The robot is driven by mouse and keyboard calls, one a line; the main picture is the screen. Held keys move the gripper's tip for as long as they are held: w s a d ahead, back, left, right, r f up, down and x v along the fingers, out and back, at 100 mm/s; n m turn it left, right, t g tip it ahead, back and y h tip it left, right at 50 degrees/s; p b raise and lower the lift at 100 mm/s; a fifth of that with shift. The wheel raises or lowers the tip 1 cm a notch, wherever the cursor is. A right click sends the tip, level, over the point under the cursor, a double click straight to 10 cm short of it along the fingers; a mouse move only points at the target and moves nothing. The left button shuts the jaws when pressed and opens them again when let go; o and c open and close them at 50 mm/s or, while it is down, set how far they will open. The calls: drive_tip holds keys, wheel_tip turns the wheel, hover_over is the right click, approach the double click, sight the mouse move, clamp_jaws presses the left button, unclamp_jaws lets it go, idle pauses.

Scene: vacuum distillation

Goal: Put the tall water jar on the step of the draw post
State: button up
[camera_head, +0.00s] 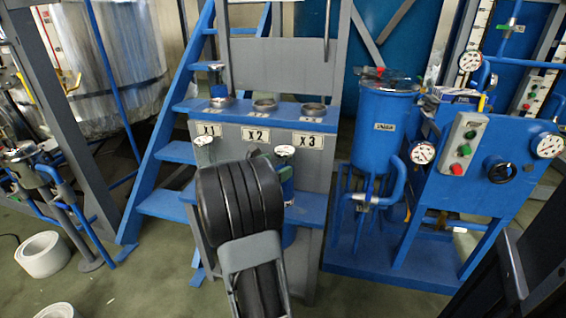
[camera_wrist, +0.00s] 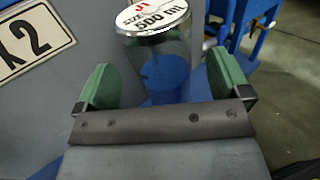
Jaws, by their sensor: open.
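A clear jar with blue in its lower part and a round lid reading 500 ml (camera_wrist: 160,50) stands between my open gripper (camera_wrist: 165,85)'s green finger pads in the wrist view. Gaps show beside it, so it does not look gripped. In the head view its pale lid (camera_head: 285,151) shows just right of my black wrist, which hides most of my gripper. The jar appears to stand on the blue step (camera_head: 310,209) of the grey draw post (camera_head: 285,75), below the X3 sign. Another pale-lidded jar (camera_head: 204,147) shows below X1; its base is hidden.
A blue shelf (camera_head: 290,108) above the signs has empty rings at X2 (camera_head: 264,104) and X3 (camera_head: 313,110). Blue stairs (camera_head: 170,160) rise at left. A blue tank (camera_head: 385,125) and gauge panel stand close at right.

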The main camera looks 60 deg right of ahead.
drive_tip(key=w+a+r+n+t+y, duration=0.2)
drive_tip(key=w+a+n+t+y, duration=0.2)
drive_tip(key=w+a+n+t, duration=1.25)
drive_tip(key=a+f+n+y, duration=0.2)
drive_tip(key=a+n+y, duration=0.6)
drive_tip(key=a+n, duration=0.6)
drive_tip(key=s+a+f+n+g+y, duration=0.5)
drive_tip(key=s+a+n, duration=0.35)
drive_tip(key=n, duration=0.85)
drive_tip(key=s+a+f+n+g, duration=0.1)
drive_tip(key=s+n+g, duration=0.3)
drive_tip(key=s+n, duration=0.5)
drive_tip(key=shift+s+a+f+n+p, duration=0.35)
drive_tip(key=shift+s+f, duration=0.2)
drive_tip(key=shift+f, duration=0.35)
drive_tip(key=shift+r, duration=0.15)
